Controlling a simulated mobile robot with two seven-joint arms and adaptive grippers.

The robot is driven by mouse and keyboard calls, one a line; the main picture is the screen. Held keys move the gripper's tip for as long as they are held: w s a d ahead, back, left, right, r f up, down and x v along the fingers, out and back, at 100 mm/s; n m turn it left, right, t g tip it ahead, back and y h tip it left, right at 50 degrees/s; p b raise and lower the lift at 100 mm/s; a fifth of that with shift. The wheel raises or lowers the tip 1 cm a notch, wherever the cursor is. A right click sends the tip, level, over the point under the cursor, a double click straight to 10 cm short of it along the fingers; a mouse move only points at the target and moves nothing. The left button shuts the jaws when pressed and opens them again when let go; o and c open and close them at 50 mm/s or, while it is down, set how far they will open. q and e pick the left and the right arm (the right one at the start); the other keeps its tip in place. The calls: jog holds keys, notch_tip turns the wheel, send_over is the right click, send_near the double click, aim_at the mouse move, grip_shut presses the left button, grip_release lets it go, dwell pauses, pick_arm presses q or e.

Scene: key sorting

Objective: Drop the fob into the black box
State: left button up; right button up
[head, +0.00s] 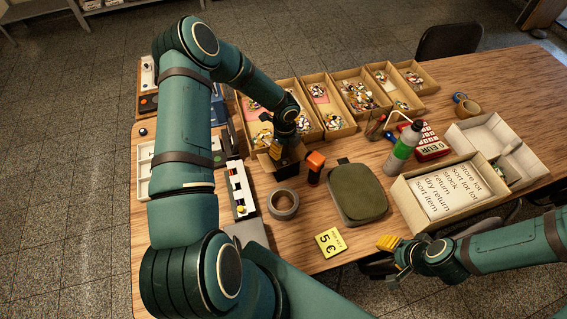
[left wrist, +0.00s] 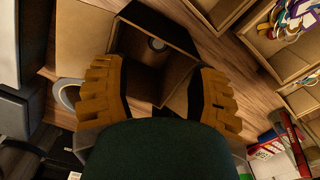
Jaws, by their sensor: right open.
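A small open box with a dark inside, which I take for the black box, shows in the left wrist view (left wrist: 152,22). A small pale round disc (left wrist: 156,43) shows inside it; I cannot tell whether this is the fob. My left gripper (head: 287,158) is over this box, and its orange fingers show wide apart in the left wrist view (left wrist: 163,100) with nothing seen between them. My right gripper (head: 388,243) is open and empty at the table's front edge.
Cardboard trays (head: 357,95) with colourful keys line the back. A bottle (head: 404,147) and a paper-filled box (head: 450,192) stand right.

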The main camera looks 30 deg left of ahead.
pick_arm(q)
notch_tip(320, 180, up, 12)
dwell(0.6)
dwell(0.4)
